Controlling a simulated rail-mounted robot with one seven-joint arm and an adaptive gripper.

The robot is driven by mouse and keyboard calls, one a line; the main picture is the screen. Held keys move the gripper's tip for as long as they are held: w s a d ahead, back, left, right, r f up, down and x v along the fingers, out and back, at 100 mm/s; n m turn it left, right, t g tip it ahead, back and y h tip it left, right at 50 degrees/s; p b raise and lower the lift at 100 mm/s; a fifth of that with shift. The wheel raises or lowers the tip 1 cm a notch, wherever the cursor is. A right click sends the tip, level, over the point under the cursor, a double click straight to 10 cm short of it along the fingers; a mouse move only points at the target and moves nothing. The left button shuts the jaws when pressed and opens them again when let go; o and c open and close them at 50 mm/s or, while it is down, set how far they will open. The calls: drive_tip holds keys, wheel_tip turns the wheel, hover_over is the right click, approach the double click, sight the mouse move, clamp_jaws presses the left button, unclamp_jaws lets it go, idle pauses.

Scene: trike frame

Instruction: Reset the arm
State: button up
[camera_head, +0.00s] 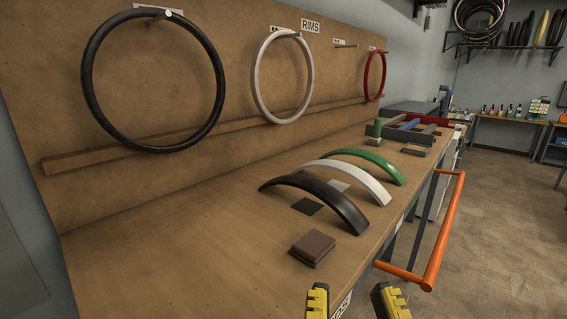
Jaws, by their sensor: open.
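My gripper (354,302) shows at the bottom edge of the head view as two yellow-and-black fingers. The fingers stand apart with nothing between them, in front of the workbench (180,250) near its front edge. The rest of my arm is out of view below the picture. The nearest object on the bench is a brown block (312,247), which is apart from the fingers.
Black (320,197), white (352,177) and green (372,163) curved fenders stand on the bench. Black (91,92), white (257,80) and red (367,75) rims hang on the backboard. An orange rail (447,230) runs along the bench front. The left bench top is clear.

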wheel_tip(320, 180, up, 31)
drive_tip(key=p, duration=3.1)
drive_tip(key=shift+r, duration=0.15)
